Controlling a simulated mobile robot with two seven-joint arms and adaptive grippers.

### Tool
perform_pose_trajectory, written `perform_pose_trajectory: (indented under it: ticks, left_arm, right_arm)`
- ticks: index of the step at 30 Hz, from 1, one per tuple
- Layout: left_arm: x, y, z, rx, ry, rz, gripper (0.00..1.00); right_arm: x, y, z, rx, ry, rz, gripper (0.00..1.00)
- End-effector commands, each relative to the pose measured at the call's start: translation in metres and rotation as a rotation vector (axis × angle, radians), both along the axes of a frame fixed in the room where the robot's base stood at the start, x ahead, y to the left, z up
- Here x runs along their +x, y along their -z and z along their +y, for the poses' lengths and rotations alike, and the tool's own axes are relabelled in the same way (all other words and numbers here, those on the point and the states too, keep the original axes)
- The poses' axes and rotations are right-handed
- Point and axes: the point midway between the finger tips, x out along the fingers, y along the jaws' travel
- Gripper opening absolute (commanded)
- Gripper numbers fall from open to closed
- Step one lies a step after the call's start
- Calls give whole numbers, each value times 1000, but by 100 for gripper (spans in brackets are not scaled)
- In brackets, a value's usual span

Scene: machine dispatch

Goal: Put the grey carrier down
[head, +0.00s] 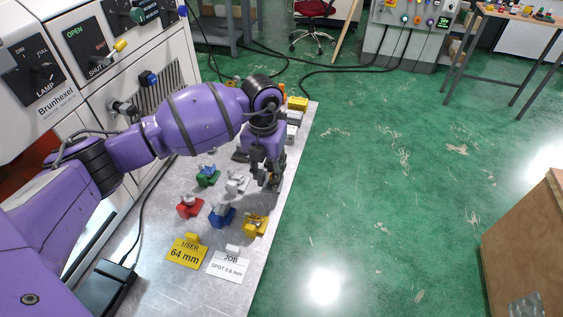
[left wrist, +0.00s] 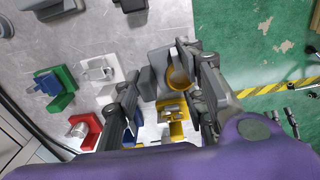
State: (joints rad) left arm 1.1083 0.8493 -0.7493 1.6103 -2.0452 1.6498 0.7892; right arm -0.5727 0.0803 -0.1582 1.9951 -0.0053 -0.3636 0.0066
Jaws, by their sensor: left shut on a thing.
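My left gripper (head: 265,180) is over the right edge of the metal table, pointing down. It is shut on the grey carrier (left wrist: 158,62), which shows between the fingers (left wrist: 168,85) in the left wrist view with a yellow-brown ring-like part (left wrist: 180,76) at its side. In the head view the carrier is largely hidden by the fingers. I cannot tell whether its underside touches the table. A white carrier (head: 237,183) stands just left of the gripper, and a yellow one (head: 254,224) nearer the front. My right gripper is not in view.
Green (head: 207,178), red (head: 189,206) and blue (head: 222,216) carriers stand close by on the table (head: 175,285). Beyond the table's right edge is green floor (head: 380,200).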

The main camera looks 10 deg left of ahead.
Motion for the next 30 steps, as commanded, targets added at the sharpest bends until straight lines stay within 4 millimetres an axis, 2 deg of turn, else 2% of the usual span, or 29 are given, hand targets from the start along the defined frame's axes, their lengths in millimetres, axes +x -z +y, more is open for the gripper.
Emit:
perform_pose_trajectory:
  ticks: [5,12,22,23,27,30]
  left_arm:
    - [7,9,1,-1,0,1,0]
    - [7,40,2,-1,1,1,0]
    - [7,43,2,0,1,1,0]
    - [7,43,2,0,1,1,42]
    - [7,42,2,0,1,1,60]
    - [8,42,2,0,1,1,62]
  right_arm:
    - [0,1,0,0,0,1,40]
    - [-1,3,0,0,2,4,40]
    - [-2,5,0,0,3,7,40]
    - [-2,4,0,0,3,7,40]
    - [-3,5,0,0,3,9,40]
    - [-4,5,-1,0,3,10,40]
